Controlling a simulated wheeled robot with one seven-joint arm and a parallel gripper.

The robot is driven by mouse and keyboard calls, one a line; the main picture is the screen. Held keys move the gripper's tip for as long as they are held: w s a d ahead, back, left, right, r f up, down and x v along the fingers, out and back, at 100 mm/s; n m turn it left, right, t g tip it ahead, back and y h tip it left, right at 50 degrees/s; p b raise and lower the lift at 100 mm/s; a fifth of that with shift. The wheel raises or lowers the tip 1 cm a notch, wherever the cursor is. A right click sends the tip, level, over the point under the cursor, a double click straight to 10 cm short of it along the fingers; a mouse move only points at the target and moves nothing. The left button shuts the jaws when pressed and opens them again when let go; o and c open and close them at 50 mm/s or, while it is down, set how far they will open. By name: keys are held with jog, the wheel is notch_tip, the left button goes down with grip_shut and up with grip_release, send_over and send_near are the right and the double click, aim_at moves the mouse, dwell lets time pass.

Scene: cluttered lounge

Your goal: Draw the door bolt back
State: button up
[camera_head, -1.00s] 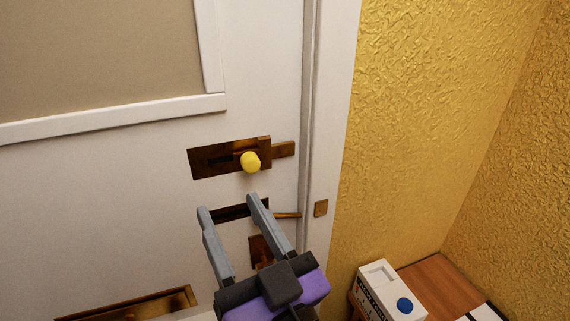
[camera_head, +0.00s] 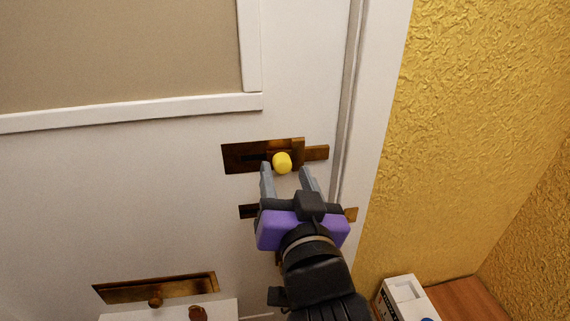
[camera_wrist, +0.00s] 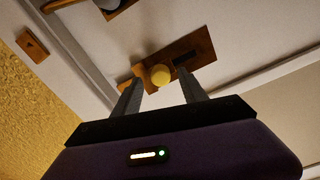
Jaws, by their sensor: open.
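The door bolt (camera_head: 240,158) is a brass plate on the white door with a yellow knob (camera_head: 282,162). Its bar (camera_head: 318,153) sticks out to the right, towards the door's edge. My gripper (camera_head: 287,170) is open, its two grey fingers reaching up to just below the bolt, with the knob near the left finger's tip. In the wrist view the yellow knob (camera_wrist: 161,75) shows beyond and between the fingertips (camera_wrist: 160,80). I see no clear contact with it.
Another brass fitting lies behind my gripper, partly hidden. A brass plate with a knob (camera_head: 155,288) is lower left on the door. The yellow textured wall (camera_head: 460,130) is at right, with a white box (camera_head: 405,298) on a wooden surface (camera_head: 470,298) below.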

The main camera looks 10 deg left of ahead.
jog(key=shift+x, duration=1.1)
grip_shut()
dwell(0.7)
